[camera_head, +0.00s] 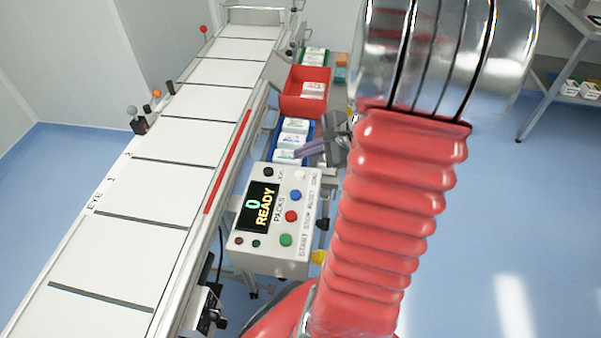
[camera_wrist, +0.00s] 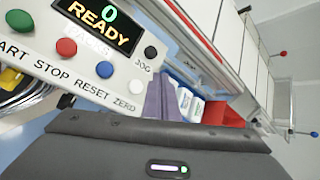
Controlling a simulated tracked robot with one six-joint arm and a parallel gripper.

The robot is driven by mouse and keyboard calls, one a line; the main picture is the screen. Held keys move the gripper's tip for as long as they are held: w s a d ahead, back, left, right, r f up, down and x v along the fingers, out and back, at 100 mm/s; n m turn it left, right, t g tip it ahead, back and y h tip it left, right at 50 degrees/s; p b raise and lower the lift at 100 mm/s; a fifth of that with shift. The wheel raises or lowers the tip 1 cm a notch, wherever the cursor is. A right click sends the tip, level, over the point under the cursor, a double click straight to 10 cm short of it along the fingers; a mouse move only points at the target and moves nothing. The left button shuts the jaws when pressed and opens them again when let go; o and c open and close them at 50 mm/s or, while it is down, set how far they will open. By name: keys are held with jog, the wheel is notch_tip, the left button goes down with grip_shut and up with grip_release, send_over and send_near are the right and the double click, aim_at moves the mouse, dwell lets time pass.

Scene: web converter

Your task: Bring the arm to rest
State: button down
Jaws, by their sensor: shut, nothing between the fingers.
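My arm, in a red ribbed sleeve with a shiny metal joint, fills the right middle of the head view. My gripper (camera_head: 300,153) shows to the left of the sleeve, with purple-grey fingers pointing left over the blue bin of white packs. In the wrist view the gripper's fingers (camera_wrist: 160,97) stand close together, shut and empty, above the dark wrist housing. They appear beside the control box (camera_head: 272,255); I cannot tell the exact gap. The control box also shows in the wrist view (camera_wrist: 60,55), its display reading "0 READY".
A long white conveyor (camera_head: 185,150) runs along the left. A red bin (camera_head: 305,103) and a blue bin (camera_head: 278,140) with white packs stand beside it. A table (camera_head: 570,25) stands at far right. Blue floor (camera_head: 500,220) is open on the right.

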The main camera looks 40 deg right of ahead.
jog(key=shift+s, duration=0.1)
dwell(0.3)
jog(key=s+a+n, duration=0.1)
jog(key=s+a+f+n+g, duration=0.1)
jog(key=s+g, duration=0.1)
jog(key=shift+s+a+f+n+y, duration=0.3)
jog(key=shift+s+a+f+n, duration=0.05)
jog(key=shift+a+n, duration=0.05)
jog(key=s+a+r+n+h, duration=0.1)
jog(key=s+a+r+n, duration=0.1)
jog(key=a+r+n, duration=0.6)
jog(key=s+a+r+n+g+h, duration=0.1)
jog(key=s+a+r+n+h, duration=0.1)
jog(key=a+r+n, duration=0.6)
jog(key=s+a+n, duration=0.1)
jog(key=a+n, duration=0.3)
jog(key=a, duration=0.4)
jog(key=shift+a+r+h, duration=0.3)
